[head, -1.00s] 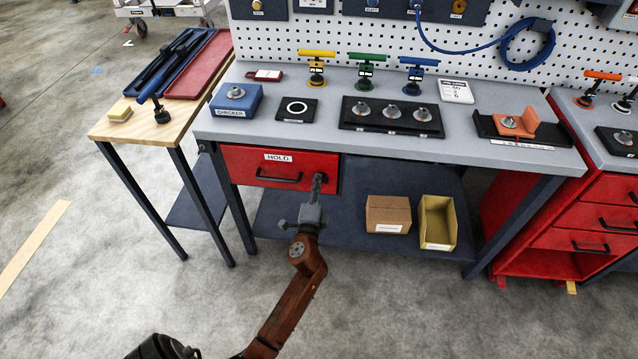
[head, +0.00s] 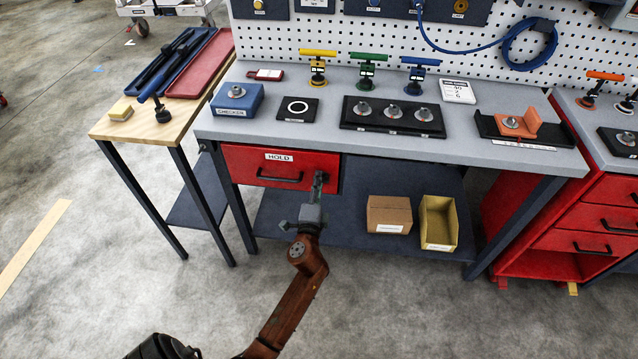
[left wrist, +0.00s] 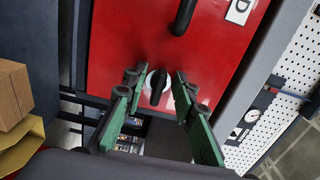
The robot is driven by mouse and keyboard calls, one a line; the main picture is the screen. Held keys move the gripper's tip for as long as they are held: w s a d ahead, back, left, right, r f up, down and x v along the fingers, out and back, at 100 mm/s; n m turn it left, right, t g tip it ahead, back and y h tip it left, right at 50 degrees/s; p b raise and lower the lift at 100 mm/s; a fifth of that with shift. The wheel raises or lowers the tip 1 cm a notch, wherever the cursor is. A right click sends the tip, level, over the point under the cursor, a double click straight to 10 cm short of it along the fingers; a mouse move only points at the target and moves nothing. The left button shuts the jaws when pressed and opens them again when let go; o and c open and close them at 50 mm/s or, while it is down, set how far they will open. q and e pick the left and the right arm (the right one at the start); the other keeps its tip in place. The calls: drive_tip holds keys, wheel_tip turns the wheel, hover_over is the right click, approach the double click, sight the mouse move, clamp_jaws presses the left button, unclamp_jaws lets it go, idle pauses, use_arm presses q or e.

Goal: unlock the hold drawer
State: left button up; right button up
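The red hold drawer (head: 235,165) is closed under the left part of the grey workbench, with a HOLD label (head: 279,157) and a black bar handle (head: 279,177). My left gripper (head: 318,178) is at the right end of the drawer front and hides the lock in the head view. In the left wrist view, the lock's dark knob (left wrist: 157,87) sits on a pale round plate on the red drawer front (left wrist: 125,40). The green-padded fingers of my left gripper (left wrist: 157,82) stand open on either side of the knob, with gaps at both sides. My right gripper is not in view.
The bench top (head: 290,140) above carries a blue checker box (head: 237,100) and a black block with several knobs (head: 393,117). A cardboard box (head: 389,214) and a yellow bin (head: 438,222) stand on the lower shelf, right of my gripper. The floor in front is clear.

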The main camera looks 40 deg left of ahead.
use_arm(q)
drive_tip(key=v, duration=0.7)
drive_tip(key=shift+s, duration=0.25)
drive_tip(key=shift+d, duration=0.15)
